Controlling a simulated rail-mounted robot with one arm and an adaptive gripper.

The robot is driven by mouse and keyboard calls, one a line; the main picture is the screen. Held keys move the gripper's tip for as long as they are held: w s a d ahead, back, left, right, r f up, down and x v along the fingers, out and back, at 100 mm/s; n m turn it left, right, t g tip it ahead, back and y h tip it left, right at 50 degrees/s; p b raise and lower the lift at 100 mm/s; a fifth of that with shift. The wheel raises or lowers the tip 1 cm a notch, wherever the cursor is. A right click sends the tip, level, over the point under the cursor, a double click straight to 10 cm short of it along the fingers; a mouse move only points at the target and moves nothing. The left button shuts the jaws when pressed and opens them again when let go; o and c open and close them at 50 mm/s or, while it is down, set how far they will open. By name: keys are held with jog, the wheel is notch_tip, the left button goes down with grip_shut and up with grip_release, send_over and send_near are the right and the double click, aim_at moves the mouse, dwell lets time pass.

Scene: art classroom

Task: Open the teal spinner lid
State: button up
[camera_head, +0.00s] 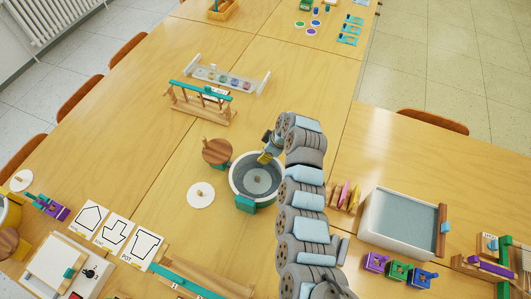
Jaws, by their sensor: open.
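The teal spinner (236,180) is a round tub with a pale rim and a teal block at its front, near the middle of the table. Its inside looks grey-teal with a small brown knob at the centre; I cannot tell whether this is a clear lid or the tub's floor. A brown wooden disc with a peg (217,152) is beside it at the upper left. A white disc with a small knob (201,195) lies to its left. My gripper (265,157) is open over the tub's far rim; its fingertips are small and partly hidden, and contact is unclear.
A wooden rack with a teal bar (203,98) stands behind. A white water tray (398,222) and small colored blocks (400,270) are at the right. Shape cards (115,232) lie at the left front. Bare table (290,70) lies behind the spinner.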

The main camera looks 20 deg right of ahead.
grip_shut()
